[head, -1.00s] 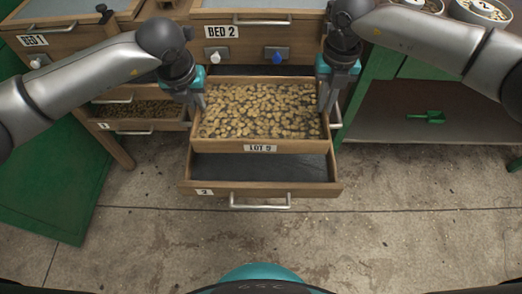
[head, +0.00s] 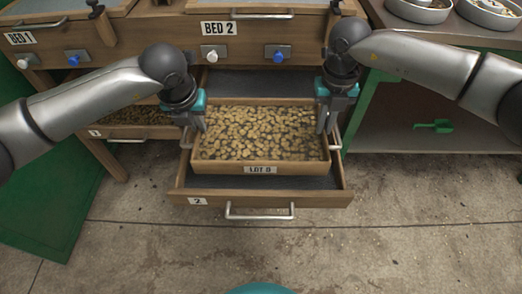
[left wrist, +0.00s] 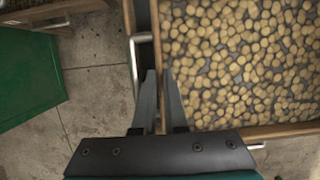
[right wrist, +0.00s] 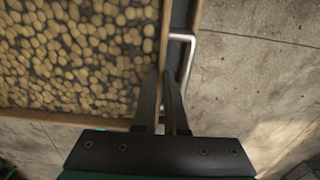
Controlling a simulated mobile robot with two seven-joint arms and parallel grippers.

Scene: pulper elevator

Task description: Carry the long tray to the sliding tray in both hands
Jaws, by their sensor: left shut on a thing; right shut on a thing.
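The long tray (head: 210,168) is a shallow wooden box full of pale brown beans, with a "LOT" label on its front. It lies level within the outline of the sliding tray (head: 320,199), a pulled-out wooden drawer marked 2 with a dark floor. Whether it touches that floor, I cannot tell. My left gripper (head: 203,128) is shut on its left side, and the left wrist view shows the fingers (left wrist: 161,80) at the side wall beside a metal handle. My right gripper (head: 327,128) is shut on its right side, with the fingers (right wrist: 160,80) at that wall.
The Bed 2 front (head: 255,42) with knobs stands behind the drawer. Another drawer with beans (head: 140,116) is at left. A green panel (head: 45,195) is at far left. A shelf with a green scoop (head: 434,126) is at right. Floor in front is clear.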

